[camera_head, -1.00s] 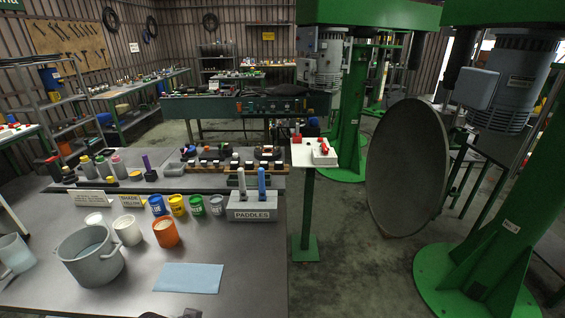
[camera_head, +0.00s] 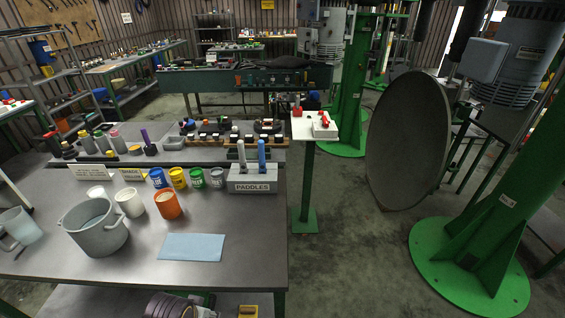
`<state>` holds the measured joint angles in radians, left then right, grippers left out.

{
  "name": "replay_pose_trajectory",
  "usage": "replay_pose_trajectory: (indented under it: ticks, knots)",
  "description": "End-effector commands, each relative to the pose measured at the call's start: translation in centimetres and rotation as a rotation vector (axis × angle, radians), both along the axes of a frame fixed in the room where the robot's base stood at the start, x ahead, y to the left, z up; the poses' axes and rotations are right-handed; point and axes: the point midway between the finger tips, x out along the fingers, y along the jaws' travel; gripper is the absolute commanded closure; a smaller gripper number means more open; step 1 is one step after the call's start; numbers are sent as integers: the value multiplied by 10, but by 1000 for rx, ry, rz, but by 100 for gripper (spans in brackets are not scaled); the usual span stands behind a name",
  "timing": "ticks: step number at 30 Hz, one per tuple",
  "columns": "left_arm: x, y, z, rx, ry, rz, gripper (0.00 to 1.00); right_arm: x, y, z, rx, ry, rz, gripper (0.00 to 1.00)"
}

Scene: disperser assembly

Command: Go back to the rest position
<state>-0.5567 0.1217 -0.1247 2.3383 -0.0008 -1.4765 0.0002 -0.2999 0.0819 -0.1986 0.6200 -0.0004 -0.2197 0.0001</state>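Neither of my grippers can be made out in the head view. A grey metal pot (camera_head: 98,236) stands on the near workbench (camera_head: 252,262), with a clear jug (camera_head: 20,228) to its left. White cups (camera_head: 129,204) and an orange cup (camera_head: 167,205) stand behind and to the right of the pot. A light blue sheet (camera_head: 191,247) lies flat near the front. A grey block labelled PADDLES (camera_head: 252,184) holds two upright paddles, one grey and one blue.
Several small paint cans (camera_head: 178,178) line the bench's back. A white stand (camera_head: 314,127) with red controls is right of the bench. A large grey disc (camera_head: 407,142) and a green machine column (camera_head: 492,210) fill the right. Bare floor (camera_head: 345,265) lies between.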

Motion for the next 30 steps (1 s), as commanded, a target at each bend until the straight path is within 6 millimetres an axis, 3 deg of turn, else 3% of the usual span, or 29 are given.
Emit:
replay_pose_trajectory:
  ticks: [17, 30]
  knots:
    - [6, 6, -159, 17, 41, -10, 52, 7, -22, -19, -23, -9, 3, 70]
    - [-18, 19, -282, 32, 73, -18, 52, 12, -22, -34, -23, -15, 3, 70]
